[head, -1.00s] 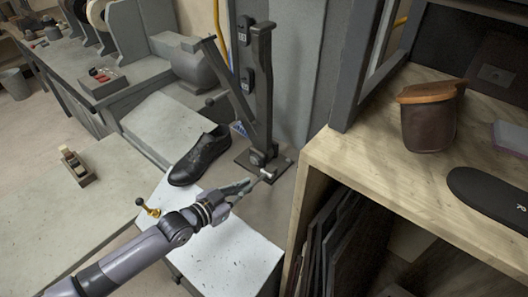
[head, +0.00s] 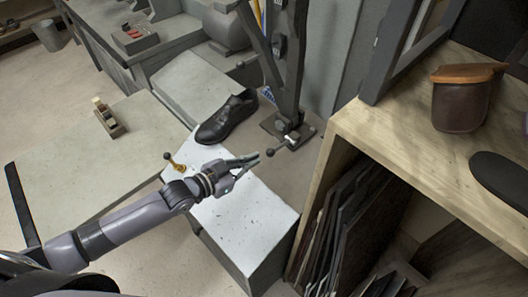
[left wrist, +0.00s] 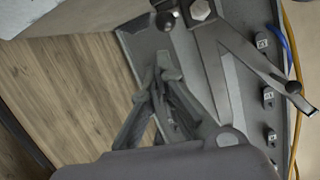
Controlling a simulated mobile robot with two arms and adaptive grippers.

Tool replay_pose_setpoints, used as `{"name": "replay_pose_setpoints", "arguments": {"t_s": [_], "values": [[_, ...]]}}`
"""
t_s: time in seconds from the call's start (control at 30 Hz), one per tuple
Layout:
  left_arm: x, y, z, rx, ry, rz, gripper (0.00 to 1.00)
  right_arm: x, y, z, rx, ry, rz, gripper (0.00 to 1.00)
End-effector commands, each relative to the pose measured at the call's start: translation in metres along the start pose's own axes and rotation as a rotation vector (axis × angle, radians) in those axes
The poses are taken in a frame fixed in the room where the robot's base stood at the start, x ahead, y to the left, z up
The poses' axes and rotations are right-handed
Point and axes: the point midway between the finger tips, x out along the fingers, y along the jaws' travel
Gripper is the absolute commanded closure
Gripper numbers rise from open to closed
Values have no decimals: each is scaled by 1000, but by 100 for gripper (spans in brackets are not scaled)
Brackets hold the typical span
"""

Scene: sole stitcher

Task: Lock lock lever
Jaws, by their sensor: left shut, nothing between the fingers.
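The stitcher's dark stand (head: 290,75) rises from a flat base plate at the upper middle of the head view. A short lever with a round dark knob (head: 270,152) sticks out from the base towards my left gripper. The knob also shows in the left wrist view (left wrist: 165,20), with its rod running to a pale hexagonal bolt. My left gripper (head: 257,159) is shut and empty. Its tips are close to the knob but appear apart from it. In the left wrist view the closed fingertips (left wrist: 165,65) are below the knob. My right gripper is not in view.
A black shoe (head: 227,116) lies left of the stand. A small brass piece with a dark ball (head: 174,163) stands on the white-topped block (head: 250,225) below my gripper. A wooden shelf (head: 400,160) with upright sheets is close on the right.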

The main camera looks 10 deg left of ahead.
Motion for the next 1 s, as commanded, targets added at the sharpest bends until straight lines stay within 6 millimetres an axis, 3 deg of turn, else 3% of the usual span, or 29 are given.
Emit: {"name": "replay_pose_setpoints", "arguments": {"t_s": [0.1,0.3,0.87,1.0], "values": [[-16,2,12,1,-1,0,100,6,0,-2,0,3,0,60],[-29,3,17,1,2,0,100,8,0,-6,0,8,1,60],[-30,2,16,1,4,0,100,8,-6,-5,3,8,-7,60],[-28,12,18,-10,-16,4,100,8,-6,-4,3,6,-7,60]]}}
